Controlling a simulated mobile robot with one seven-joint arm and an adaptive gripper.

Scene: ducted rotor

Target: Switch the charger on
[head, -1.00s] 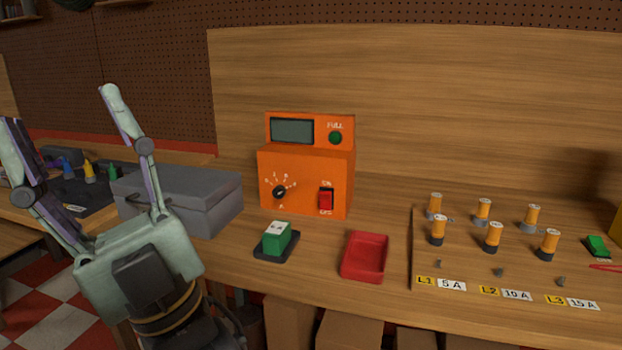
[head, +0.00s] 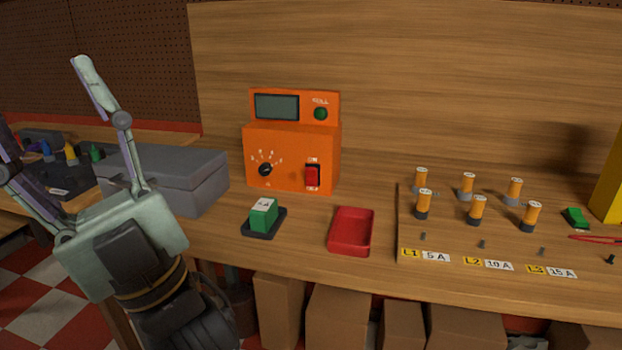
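The charger (head: 291,150) is an orange box at the back of the wooden bench. Its front has a black dial (head: 265,170) with marks around it and a red rocker switch (head: 312,176) with a label above and below. A dark display and a dark green FULL lamp are on its upper part. A green block (head: 264,215) stands on a black base in front of it. My gripper (head: 40,115) is at the left, its fingers wide apart with nothing between them. It is left of the charger and clear of it.
A grey case (head: 165,177) sits left of the charger. A red tray (head: 352,232) lies in front, to the right. A board (head: 405,215) with several orange cylinders and current labels is further right. Cardboard boxes (head: 340,318) stand under the bench.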

